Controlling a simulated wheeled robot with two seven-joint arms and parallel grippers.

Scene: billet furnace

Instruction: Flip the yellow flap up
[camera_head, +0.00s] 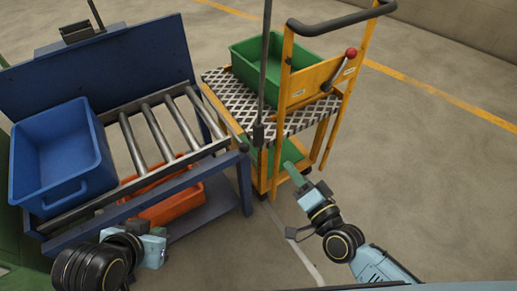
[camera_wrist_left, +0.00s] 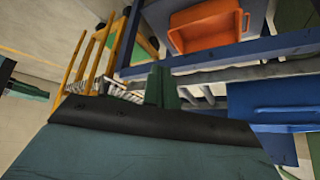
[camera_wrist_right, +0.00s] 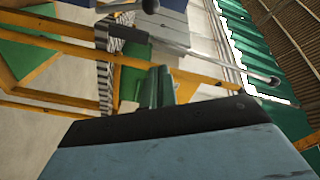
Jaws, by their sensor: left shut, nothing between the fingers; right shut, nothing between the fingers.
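A yellow-orange panel (camera_head: 312,88) with small white labels spans the handle posts of the yellow cart (camera_head: 262,170). It is the likeliest yellow flap; its hinge cannot be made out. My right gripper (camera_head: 292,172) is shut and empty, its green fingers at the lower front of the cart, below the panel. Contact cannot be told. In the right wrist view its fingers (camera_wrist_right: 157,90) are together, with yellow bars behind. My left gripper (camera_head: 160,231) is shut and empty in front of the blue roller stand, its fingers (camera_wrist_left: 160,88) together in the left wrist view.
The blue roller stand (camera_head: 246,186) carries a blue bin (camera_head: 62,150), with an orange bin (camera_head: 172,203) below. A green bin (camera_head: 258,65) sits on the cart's chequered top. A red-knobbed lever (camera_head: 351,52) is beside the panel. Floor at right is clear.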

